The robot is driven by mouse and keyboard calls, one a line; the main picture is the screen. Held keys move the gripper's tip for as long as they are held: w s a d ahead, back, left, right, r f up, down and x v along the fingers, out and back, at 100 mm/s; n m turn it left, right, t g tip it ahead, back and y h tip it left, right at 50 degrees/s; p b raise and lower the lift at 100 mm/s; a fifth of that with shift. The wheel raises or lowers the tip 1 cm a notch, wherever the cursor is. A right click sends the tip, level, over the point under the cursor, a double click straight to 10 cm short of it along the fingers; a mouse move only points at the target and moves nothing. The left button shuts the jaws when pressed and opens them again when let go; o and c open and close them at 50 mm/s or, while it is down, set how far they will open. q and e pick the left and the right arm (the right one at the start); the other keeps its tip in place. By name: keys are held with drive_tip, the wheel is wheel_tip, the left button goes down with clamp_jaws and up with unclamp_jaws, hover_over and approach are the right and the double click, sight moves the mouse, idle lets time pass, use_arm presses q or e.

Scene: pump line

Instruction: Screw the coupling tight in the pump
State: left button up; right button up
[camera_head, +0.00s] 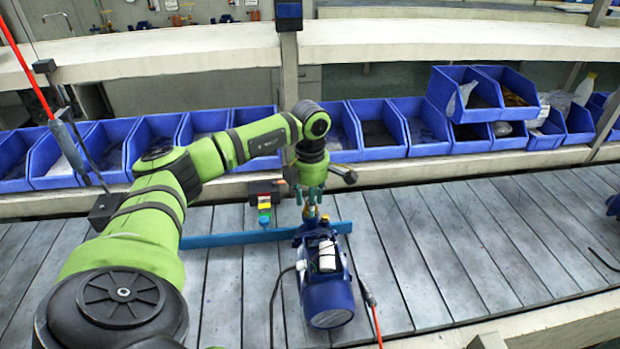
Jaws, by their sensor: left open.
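The blue pump (328,290) lies on the grey slatted line in the middle of the view, with a white cylinder on its top. A small brass-coloured coupling (309,212) stands upright at the pump's far end. My left gripper (311,203) points down directly above the coupling, its fingers around or just beside the coupling's top. The fingers are open. Whether they touch the coupling is too small to tell. My right gripper does not show.
A blue bar (225,240) crosses the line beside the pump. Coloured blocks (264,206) stand just left of the gripper. Blue bins (380,130) line the shelf behind.

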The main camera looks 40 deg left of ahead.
use_arm(q)
drive_tip(key=shift+n+p, duration=0.3)
drive_tip(key=shift+n, duration=1.4)
drive_tip(key=shift+n+p, duration=0.35)
drive_tip(key=shift+n, duration=1.35)
